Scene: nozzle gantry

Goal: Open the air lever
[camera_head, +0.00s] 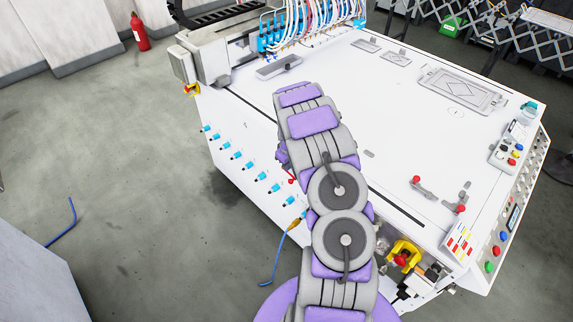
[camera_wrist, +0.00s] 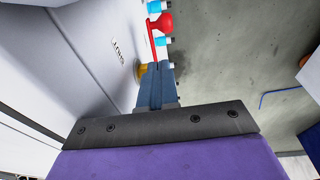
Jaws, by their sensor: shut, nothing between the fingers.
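The red air lever (camera_wrist: 154,42) shows in the wrist view at the white machine's side, with a round red knob at its upper end. A brass-coloured part (camera_wrist: 142,69) sits by its lower end. My gripper (camera_wrist: 158,66) is shut and empty, its blue-grey fingers close to the lever's lower end. I cannot tell whether they touch it. The fingers hide part of what lies behind them. In the head view, a small red bit (camera_head: 291,181) shows beside my arm at the machine's side; the arm hides most of that area.
Several blue fittings (camera_head: 237,155) stick out in a row along the white machine's side (camera_head: 262,160). A blue hose (camera_head: 277,262) hangs below them. Red-knobbed clamps (camera_head: 417,181) stand on the machine top. The grey floor at left is mostly clear.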

